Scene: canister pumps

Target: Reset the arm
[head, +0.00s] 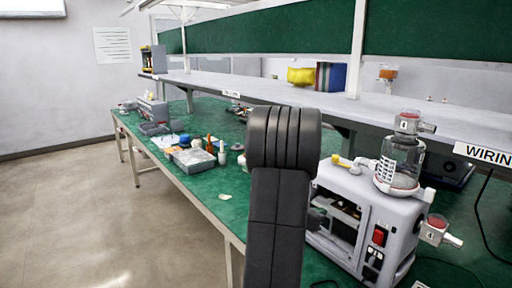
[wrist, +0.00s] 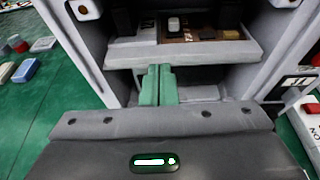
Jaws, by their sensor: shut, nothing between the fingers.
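My gripper (wrist: 156,86) shows in the wrist view as two green fingers pressed together, with nothing between them. It points at the open front of the grey-white pump unit (wrist: 268,62). Whether the fingertips are inside the opening or just in front of it, I cannot tell. The pump unit (head: 393,218) also shows at the right in the head view, with a dark open bay and a red switch (head: 379,237). My dark arm stands in the middle of the head view and hides part of the bench. My gripper is not clearly visible there.
A clear canister (head: 400,162) marked 4 stands on the pump unit; another capped part (head: 437,231) is at its right side. A grey tray (head: 193,160) and small items lie on the green bench (head: 222,202). A long shelf (head: 270,92) runs above. The left floor is clear.

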